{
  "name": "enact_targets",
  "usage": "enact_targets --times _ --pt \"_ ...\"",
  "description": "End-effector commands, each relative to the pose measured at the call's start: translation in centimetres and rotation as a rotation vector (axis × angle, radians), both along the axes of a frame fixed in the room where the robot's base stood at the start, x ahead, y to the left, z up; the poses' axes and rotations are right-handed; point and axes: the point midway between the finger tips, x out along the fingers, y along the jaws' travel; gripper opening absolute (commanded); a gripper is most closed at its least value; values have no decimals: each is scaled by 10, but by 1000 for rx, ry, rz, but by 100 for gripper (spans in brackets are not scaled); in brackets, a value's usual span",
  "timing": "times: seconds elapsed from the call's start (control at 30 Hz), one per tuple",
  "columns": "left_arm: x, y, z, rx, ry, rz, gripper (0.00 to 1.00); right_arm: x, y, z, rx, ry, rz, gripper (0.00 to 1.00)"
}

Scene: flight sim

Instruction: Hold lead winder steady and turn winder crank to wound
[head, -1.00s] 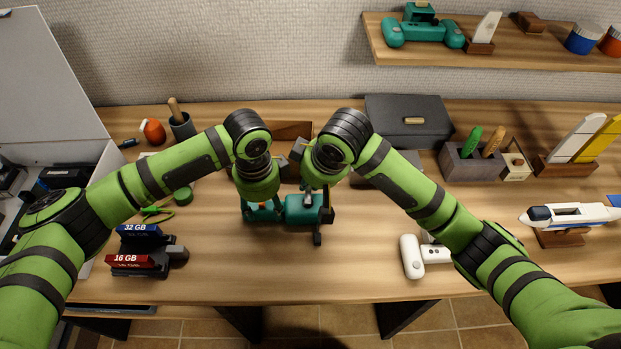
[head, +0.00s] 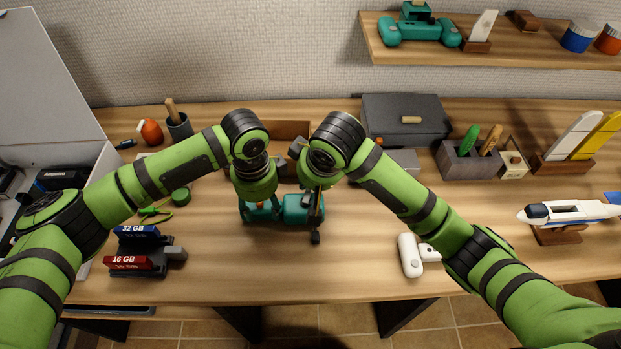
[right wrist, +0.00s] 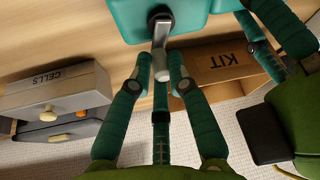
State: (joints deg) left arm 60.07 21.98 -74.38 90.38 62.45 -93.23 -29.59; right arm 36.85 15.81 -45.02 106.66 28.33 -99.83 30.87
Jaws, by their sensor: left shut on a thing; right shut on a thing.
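The teal lead winder (head: 294,208) stands on the wooden desk at the middle of the head view, partly hidden under my arms. My left gripper (head: 262,208) reaches down onto its left part and is shut on it; its fingertips are hard to make out there. My right gripper (right wrist: 160,60) is shut on the winder crank (right wrist: 161,48), a grey metal arm with a knob, in the right wrist view. The crank sits against the teal winder body (right wrist: 185,12). In the head view my right wrist hides most of the crank.
A cardboard box marked KIT (right wrist: 222,65) is behind the winder. A grey bin marked CELLS (right wrist: 55,85) and a dark case (head: 405,118) stand behind on the right. Memory card stands (head: 140,258) are at left, a white device (head: 410,256) at right. The desk in front is clear.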

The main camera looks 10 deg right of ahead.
Motion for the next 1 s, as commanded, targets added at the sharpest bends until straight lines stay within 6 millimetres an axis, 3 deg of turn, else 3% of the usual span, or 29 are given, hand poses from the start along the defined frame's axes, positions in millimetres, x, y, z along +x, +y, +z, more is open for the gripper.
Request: enact_targets --times 1.0 --pt "-1 1 -1 3 5 -2 10 -2 -6 1 -1 -4 -227 0"
